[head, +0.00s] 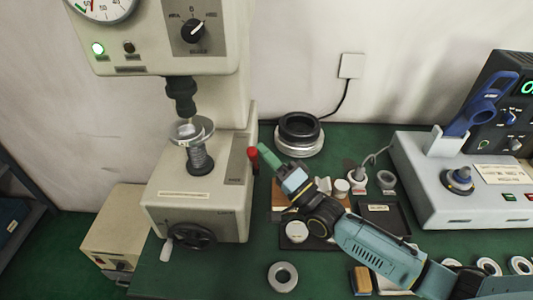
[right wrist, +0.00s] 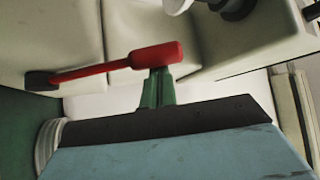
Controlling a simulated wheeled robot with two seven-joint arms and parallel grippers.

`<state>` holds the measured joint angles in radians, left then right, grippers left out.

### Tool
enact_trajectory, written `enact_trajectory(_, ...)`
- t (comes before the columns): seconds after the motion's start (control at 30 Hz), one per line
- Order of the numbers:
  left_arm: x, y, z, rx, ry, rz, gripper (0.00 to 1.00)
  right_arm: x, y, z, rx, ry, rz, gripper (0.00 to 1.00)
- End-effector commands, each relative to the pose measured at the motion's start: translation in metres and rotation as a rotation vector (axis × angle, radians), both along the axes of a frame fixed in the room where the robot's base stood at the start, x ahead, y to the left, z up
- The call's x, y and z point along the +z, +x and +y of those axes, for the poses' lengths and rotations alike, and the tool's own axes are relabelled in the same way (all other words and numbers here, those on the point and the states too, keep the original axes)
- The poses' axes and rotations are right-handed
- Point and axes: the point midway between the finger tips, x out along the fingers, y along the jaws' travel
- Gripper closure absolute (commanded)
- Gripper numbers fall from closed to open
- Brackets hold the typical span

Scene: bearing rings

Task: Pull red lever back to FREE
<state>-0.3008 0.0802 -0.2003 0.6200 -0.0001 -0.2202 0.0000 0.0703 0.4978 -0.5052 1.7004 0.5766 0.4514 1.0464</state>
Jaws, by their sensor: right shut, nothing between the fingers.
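The red lever (head: 253,154) sits on the right side of the cream press machine (head: 190,215). In the right wrist view the lever (right wrist: 110,67) runs from a dark pivot at left to a thick red grip end at right. My right gripper (head: 264,149) reaches in from the lower right, its green fingers shut and empty. The fingertips (right wrist: 157,82) are right at the lever's grip end, overlapping its lower edge in the wrist view; I cannot tell whether they touch. The lever's markings are too small to read. My left gripper is not in view.
A dark ring on a silver base (head: 299,135) stands behind my right gripper. Small parts and dark trays (head: 383,216) lie on the green table around my forearm. A grey tester box (head: 440,190) with a blue handle stands at right. A silver ring (head: 283,277) lies in front.

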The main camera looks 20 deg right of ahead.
Motion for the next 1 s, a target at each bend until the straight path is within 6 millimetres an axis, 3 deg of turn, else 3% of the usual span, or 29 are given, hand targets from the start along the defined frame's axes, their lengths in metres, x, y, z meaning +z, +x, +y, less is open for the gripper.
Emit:
enact_trajectory(0.47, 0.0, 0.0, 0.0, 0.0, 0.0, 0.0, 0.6, 0.001, 0.0, -0.001, 0.0, -0.001, -0.002, 1.0)
enact_trajectory(0.73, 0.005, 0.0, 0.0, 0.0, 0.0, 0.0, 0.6, 0.02, 0.015, -0.031, -0.003, -0.007, -0.005, 1.0)
enact_trajectory(1.0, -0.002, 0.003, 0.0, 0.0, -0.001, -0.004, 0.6, -0.007, -0.039, -0.055, -0.001, -0.003, 0.003, 1.0)
